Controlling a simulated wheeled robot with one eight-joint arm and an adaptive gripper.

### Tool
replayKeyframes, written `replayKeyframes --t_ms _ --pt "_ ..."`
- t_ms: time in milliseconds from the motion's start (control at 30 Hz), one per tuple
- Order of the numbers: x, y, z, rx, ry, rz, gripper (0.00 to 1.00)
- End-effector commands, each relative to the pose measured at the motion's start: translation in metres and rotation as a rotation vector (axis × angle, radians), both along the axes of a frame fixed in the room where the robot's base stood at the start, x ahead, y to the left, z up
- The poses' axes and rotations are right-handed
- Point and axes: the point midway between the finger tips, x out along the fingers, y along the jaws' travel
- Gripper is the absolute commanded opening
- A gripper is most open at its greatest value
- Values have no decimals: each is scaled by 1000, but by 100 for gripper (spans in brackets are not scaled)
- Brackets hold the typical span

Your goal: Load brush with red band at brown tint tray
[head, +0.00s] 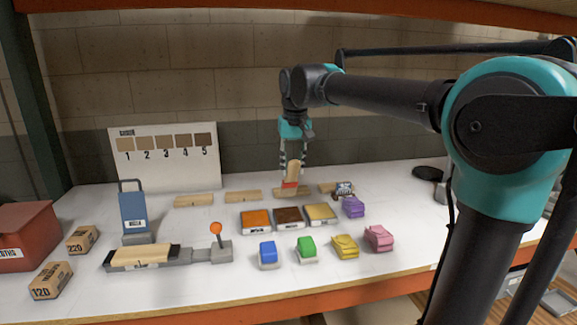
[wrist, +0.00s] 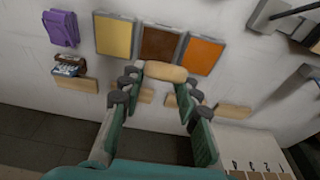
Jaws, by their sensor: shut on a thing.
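My gripper (head: 293,160) is shut on a brush (head: 292,173) with a pale wooden handle and a red band low on it. The brush hangs upright, just behind the brown tint tray (head: 289,223) in the head view, and looks raised above the table. In the wrist view the handle's end (wrist: 166,71) shows between the fingers, below the brown tray (wrist: 160,44); the bristles and band are hidden there. The orange tray (head: 256,221) is left of the brown one and the yellow tray (head: 321,215) right of it.
Wooden blocks (head: 243,196) lie in a row behind the trays. Blue (head: 268,253), green (head: 307,248), yellow (head: 345,246) and pink (head: 379,237) items stand in front. A lever fixture (head: 221,250) is at left.

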Motion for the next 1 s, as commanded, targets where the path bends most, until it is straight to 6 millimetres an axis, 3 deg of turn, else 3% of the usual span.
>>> replayKeyframes --t_ms 600,1000 --pt "0 0 -52 1 -2 2 3" --pt "0 0 -57 1 -2 2 3"
